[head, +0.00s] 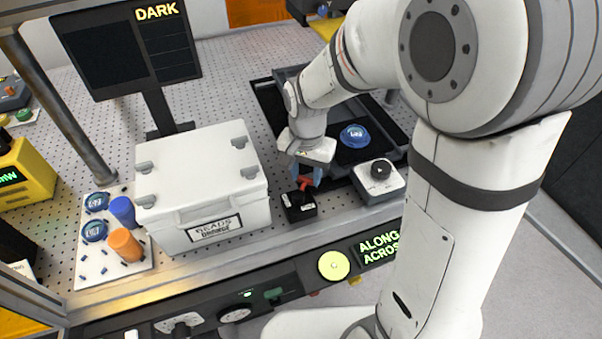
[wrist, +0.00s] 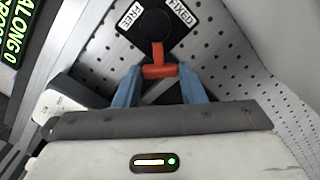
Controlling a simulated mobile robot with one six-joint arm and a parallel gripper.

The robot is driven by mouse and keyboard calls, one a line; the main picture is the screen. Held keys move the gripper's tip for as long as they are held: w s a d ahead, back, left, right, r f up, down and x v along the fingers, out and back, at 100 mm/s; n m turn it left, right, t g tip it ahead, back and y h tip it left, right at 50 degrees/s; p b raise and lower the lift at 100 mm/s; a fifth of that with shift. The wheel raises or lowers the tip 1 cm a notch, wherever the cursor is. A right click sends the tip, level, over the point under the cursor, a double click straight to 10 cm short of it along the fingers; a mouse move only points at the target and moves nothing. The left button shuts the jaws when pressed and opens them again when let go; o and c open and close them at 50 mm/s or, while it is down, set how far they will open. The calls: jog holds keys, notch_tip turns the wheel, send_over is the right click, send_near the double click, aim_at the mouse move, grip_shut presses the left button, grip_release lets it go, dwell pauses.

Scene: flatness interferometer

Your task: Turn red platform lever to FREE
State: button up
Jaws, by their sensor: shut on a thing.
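The red platform lever (wrist: 158,70) reaches from a round black hub (wrist: 155,25) towards my gripper in the wrist view. It also shows in the head view (head: 305,182), on a small black block (head: 298,207) at the bench's front. My gripper (wrist: 159,74) has its two blue fingers on either side of the lever's red crossbar and is shut on it. In the head view my gripper (head: 306,174) points down at the block. The FREE label (wrist: 130,16) is left of the hub and the FIXED label (wrist: 181,17) is right of it. The lever's handle lies between the labels' sides, towards me.
A white lidded box (head: 203,180) stands close left of the block. A grey box with a black knob (head: 380,180) stands close right. A dark tray (head: 270,105) with a blue-topped disc (head: 354,136) lies behind. The control panel (head: 300,285) runs along the front.

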jog(key=m, duration=0.1)
jog(key=d+m, duration=0.1)
jog(key=m, duration=0.1)
jog(key=s+m+b, duration=0.1)
jog(key=shift+d+m, duration=0.25)
jog(key=shift+m, duration=0.05)
jog(key=shift+s+d+m+b, duration=0.25)
jog(key=shift+s+m, duration=0.15)
jog(key=shift+m, duration=0.8)
jog(key=shift+s+d+m+b, duration=0.15)
jog(key=shift+s+d+m, duration=0.2)
jog(key=shift+m, duration=0.85)
jog(key=shift+s+a, duration=0.1)
jog(key=o, duration=1)
notch_tip(320, 180, up, 8)
jog(key=shift+f, duration=0.1)
